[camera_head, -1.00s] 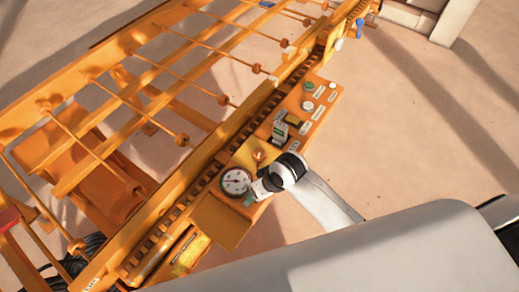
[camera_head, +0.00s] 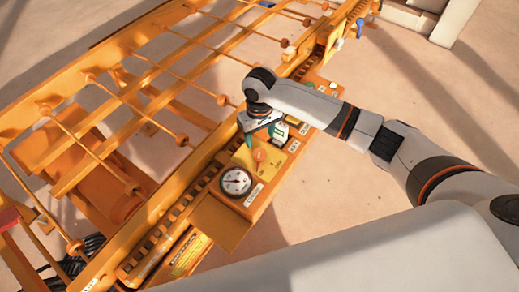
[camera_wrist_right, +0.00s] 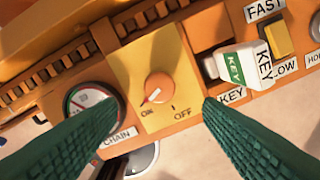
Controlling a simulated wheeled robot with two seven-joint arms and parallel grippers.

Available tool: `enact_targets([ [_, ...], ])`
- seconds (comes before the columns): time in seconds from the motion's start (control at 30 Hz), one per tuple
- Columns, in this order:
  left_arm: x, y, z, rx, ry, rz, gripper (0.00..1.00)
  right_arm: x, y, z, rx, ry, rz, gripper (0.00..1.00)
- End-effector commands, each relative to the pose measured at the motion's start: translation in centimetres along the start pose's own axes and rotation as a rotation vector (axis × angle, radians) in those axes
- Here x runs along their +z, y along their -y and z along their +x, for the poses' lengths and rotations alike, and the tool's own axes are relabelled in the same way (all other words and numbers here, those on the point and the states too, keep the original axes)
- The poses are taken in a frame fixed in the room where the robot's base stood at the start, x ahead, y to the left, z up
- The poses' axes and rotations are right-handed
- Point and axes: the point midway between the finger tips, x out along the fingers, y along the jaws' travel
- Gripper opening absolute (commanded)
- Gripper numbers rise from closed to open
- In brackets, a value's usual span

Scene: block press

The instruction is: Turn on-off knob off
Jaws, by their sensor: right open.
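The on-off knob (camera_wrist_right: 158,88) is a round orange dial on a yellow plate (camera_wrist_right: 128,68) in the right wrist view. Its pale and red pointer mark is turned toward the ON label (camera_wrist_right: 147,113), lower left. The OFF label (camera_wrist_right: 183,116) is to the right. My right gripper (camera_wrist_right: 160,106) is open, its two green fingers on either side of the knob and apart from it. In the head view the right gripper (camera_head: 250,133) hangs over the panel by the knob (camera_head: 260,155), partly covering that area. My left gripper is not in view.
A round gauge (camera_wrist_right: 93,105) marked CHAIN is left of the knob. A white KEY tag and switch (camera_wrist_right: 235,68) stick up on the right, close to the right finger. A FAST/SLOW switch (camera_wrist_right: 277,40) is farther right. An orange frame (camera_head: 165,70) lies behind the panel.

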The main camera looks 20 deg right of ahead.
Motion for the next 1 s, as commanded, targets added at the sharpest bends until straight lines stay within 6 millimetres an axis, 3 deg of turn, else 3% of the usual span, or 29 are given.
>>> enact_targets([
  [0.2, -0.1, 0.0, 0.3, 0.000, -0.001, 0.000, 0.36, -0.1, 0.0, 4.6, -0.001, -0.001, 0.001, 0.61],
  [0.4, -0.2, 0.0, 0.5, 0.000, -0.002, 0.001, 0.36, -0.1, -0.1, 7.2, 0.000, 0.000, -0.001, 0.61],
  [0.8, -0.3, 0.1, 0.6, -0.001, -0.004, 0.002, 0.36, 0.0, -0.1, 8.1, 0.000, 0.002, -0.001, 0.61],
  [0.83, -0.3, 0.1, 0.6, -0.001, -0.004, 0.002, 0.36, 0.0, -0.1, 8.1, 0.000, 0.002, -0.001, 0.59],
  [1.0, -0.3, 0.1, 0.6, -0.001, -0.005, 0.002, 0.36, 0.0, 0.0, 8.1, 0.000, 0.002, -0.001, 0.31],
])
